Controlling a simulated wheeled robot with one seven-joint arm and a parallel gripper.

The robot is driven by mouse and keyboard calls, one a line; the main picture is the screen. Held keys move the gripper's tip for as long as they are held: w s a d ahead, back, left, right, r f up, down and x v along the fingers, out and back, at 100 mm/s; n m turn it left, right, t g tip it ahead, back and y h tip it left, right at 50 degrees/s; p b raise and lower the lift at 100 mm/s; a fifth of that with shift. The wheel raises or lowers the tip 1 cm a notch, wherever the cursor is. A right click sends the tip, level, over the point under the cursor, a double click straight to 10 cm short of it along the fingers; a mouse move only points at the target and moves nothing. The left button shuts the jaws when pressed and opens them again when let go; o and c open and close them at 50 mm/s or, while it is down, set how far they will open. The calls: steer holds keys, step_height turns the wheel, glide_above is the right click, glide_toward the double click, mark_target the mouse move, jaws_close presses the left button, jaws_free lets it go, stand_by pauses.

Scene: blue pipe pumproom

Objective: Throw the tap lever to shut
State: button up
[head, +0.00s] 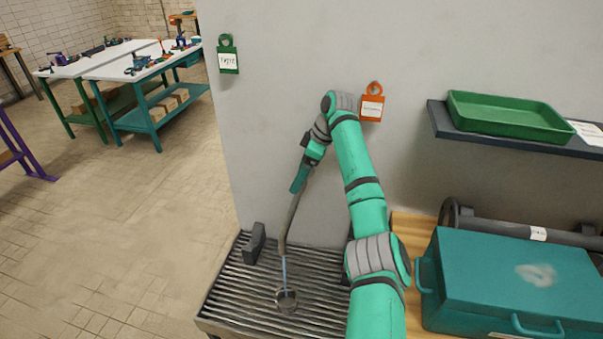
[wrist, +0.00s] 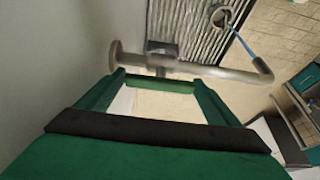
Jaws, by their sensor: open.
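A grey metal tap pipe (wrist: 195,69) runs from a round wall flange to a bent spout in the wrist view; it hangs below my gripper in the head view (head: 290,220). A thin blue stream (head: 284,272) falls from the spout into a small round cup (head: 286,301); the cup also shows in the wrist view (wrist: 222,16). My gripper (head: 298,184) is open, its fingertips (wrist: 160,78) close to the pipe. A short green bar (wrist: 160,86) lies between the fingers; I cannot tell whether it is the lever. No lever shows clearly in the head view.
The cup stands on a slatted drain tray (head: 235,290) with a dark block (head: 255,243). A teal case (head: 510,285) sits on the right. Above it a shelf (head: 440,122) holds a green tray (head: 510,116). Green (head: 228,55) and orange (head: 372,104) tags hang on the wall.

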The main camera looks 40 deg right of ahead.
steer(key=c, duration=0.8)
steer(key=shift+o, duration=0.2)
steer(key=shift+m, duration=0.4)
steer(key=m+h, duration=0.1)
steer(key=m, duration=0.1)
steer(key=shift+m+t, duration=0.3)
steer(key=shift+t, duration=0.1)
steer(key=m+h, duration=0.1)
steer(key=m, duration=0.2)
steer(key=shift+m+h, duration=0.3)
steer(key=shift+m, duration=0.1)
steer(key=m+h, duration=0.2)
steer(key=m, duration=0.4)
steer(key=m+g+h, duration=0.1)
steer(key=m+h, duration=0.1)
steer(key=m, duration=0.3)
